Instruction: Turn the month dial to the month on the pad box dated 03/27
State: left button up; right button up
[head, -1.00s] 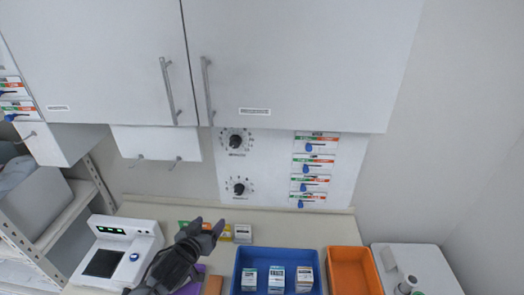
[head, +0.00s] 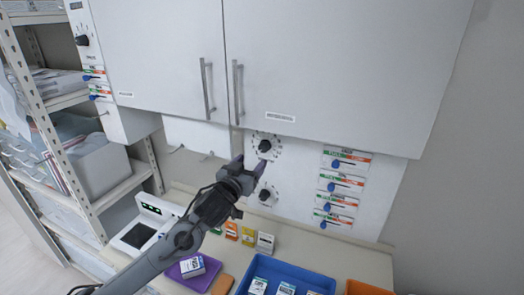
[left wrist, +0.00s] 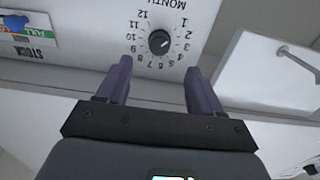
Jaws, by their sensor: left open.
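The month dial (head: 265,146) is the upper black knob on the white wall panel, just under the cabinet. In the left wrist view the month dial (left wrist: 159,41) appears upside down, ringed by numbers 1 to 12 with the word MONTH. Its exact pointer setting is hard to read. My left gripper (head: 249,165) is open and empty in front of the panel, its fingers (left wrist: 158,85) either side of the dial in the picture but apart from it. Small boxes (head: 265,243) stand on the counter and others (head: 258,286) in the blue tray; their dates are too small to read. My right gripper is not in view.
A second dial (head: 265,195) sits below the first. Blue-tabbed stock labels (head: 341,183) are stacked to the right. The cabinet (head: 330,60) overhangs the panel. The blue tray (head: 283,268), orange tray (head: 366,288) and purple tray (head: 200,278) are on the counter.

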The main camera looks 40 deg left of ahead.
aim_at(262, 149)
pick_arm(q)
jog(key=p+x, duration=0.2)
jog(key=x, duration=0.5)
jog(key=shift+w+r, duration=0.1)
jog(key=shift+w, duration=0.15)
jog(key=shift+w+a, duration=0.2)
jog(key=shift+w, duration=0.4)
jog(key=c, duration=1.1)
jog(key=shift+o, duration=0.2)
